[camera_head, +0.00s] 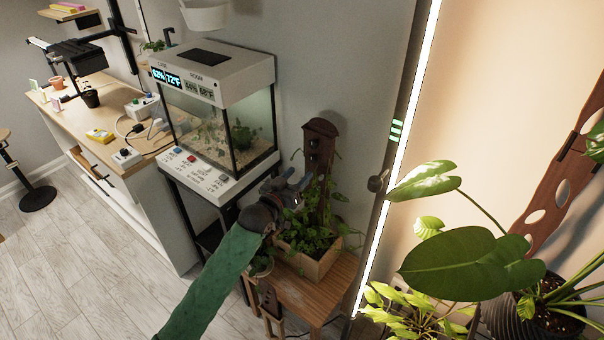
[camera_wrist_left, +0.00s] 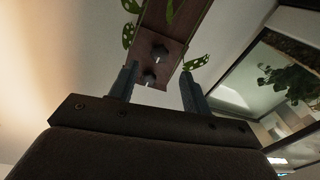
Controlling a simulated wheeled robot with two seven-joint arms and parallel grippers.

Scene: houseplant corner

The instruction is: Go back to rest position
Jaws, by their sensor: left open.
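My left arm comes in from the bottom left in a green sleeve. Its gripper (camera_head: 297,183) is open in front of a dark brown wooden post (camera_head: 320,140) with dark round knobs. In the left wrist view, the two fingers of my left gripper (camera_wrist_left: 157,82) stand apart, with the brown post (camera_wrist_left: 172,48) and its two dark knobs showing beyond and between them. I see nothing held between the fingers. Whether the fingers touch the post is not clear. My right gripper is not in view.
The post rises from a wooden planter (camera_head: 308,262) of leafy plants on a low wooden table (camera_head: 318,290). A glass terrarium (camera_head: 255,115) with a control panel (camera_head: 205,175) stands left of the gripper. A bright light strip (camera_head: 395,150) and large-leaved plants (camera_head: 460,265) are right. Floor at left is open.

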